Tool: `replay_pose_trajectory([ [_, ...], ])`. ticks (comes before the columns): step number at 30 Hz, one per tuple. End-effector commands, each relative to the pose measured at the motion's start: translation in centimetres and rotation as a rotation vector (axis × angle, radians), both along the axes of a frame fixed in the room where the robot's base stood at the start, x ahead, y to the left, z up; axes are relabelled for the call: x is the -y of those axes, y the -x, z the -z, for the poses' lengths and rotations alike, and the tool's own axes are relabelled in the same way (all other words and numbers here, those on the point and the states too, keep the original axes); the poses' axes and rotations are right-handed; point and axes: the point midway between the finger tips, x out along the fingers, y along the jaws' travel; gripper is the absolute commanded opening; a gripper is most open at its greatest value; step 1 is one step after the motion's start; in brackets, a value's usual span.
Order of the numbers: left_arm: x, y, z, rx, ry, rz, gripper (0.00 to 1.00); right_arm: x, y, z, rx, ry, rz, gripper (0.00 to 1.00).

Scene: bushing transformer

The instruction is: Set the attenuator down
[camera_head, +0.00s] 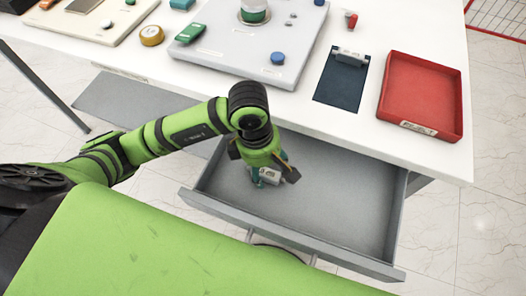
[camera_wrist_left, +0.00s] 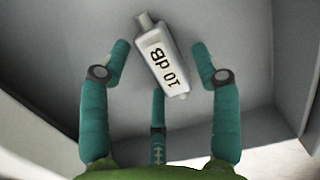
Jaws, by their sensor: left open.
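The attenuator (camera_wrist_left: 162,62) is a small grey block marked "10 dB" with a connector stub at each end. In the left wrist view it lies at a slant between the spread fingers of my left gripper (camera_wrist_left: 160,66). In the head view the attenuator (camera_head: 269,175) shows partly below my left gripper (camera_head: 264,167), inside the open grey drawer (camera_head: 335,205). The gripper is open, with its fingers apart around the attenuator. I cannot tell whether the attenuator touches the drawer floor. My right gripper is not in view.
The drawer's front wall (camera_head: 290,238) and side walls surround the gripper. The white table (camera_head: 440,150) above holds a red tray (camera_head: 420,97), a dark blue mat (camera_head: 338,88) with a small grey block (camera_head: 350,57), and a grey panel (camera_head: 225,62). The drawer's right side is empty.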

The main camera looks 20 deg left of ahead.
Motion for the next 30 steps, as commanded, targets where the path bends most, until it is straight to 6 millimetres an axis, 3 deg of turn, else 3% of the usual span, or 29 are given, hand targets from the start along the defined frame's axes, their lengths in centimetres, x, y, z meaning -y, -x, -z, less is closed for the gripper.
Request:
replay_pose_trajectory([
  [15, -1.6, -0.2, -10.2, 0.009, -0.001, 0.000, 0.63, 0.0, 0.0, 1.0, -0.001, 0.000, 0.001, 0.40],
  [21, -1.8, -0.1, -11.5, 0.004, 0.000, 0.000, 0.63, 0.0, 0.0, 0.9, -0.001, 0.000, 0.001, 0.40],
  [30, -1.8, -0.1, -11.6, 0.002, 0.000, 0.001, 0.63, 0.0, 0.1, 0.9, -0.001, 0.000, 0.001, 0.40],
])
